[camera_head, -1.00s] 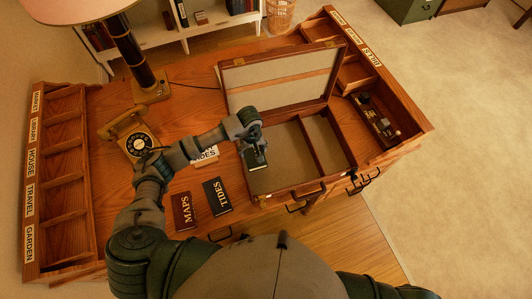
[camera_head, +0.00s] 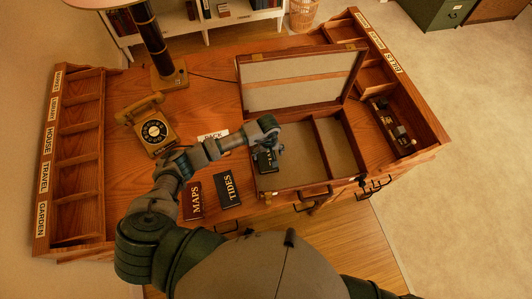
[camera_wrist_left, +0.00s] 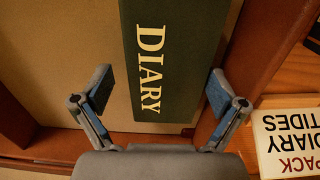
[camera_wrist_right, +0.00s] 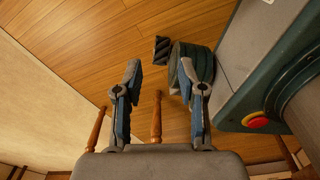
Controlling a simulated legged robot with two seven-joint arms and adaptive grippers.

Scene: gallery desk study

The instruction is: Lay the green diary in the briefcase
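The green diary (camera_wrist_left: 165,60) lies in the left compartment of the open briefcase (camera_head: 312,186), title up. In the left wrist view it shows against the pale lining. In the head view the diary (camera_head: 266,163) is partly hidden by my left gripper (camera_head: 276,152). In the left wrist view my left gripper (camera_wrist_left: 160,85) is open, its fingers spread on either side of the diary's near end with gaps showing. My right gripper (camera_wrist_right: 160,68) is open and empty over the wooden floor, away from the desk top; the head view does not show it.
TIDES (camera_head: 228,188) and MAPS (camera_head: 194,198) books lie left of the briefcase. A card (camera_head: 213,135) reading PACK, DIARY, TIDES is behind my left arm. A telephone (camera_head: 155,130), a lamp (camera_head: 168,75) and labelled side racks stand around. The briefcase's right compartment (camera_head: 337,145) is empty.

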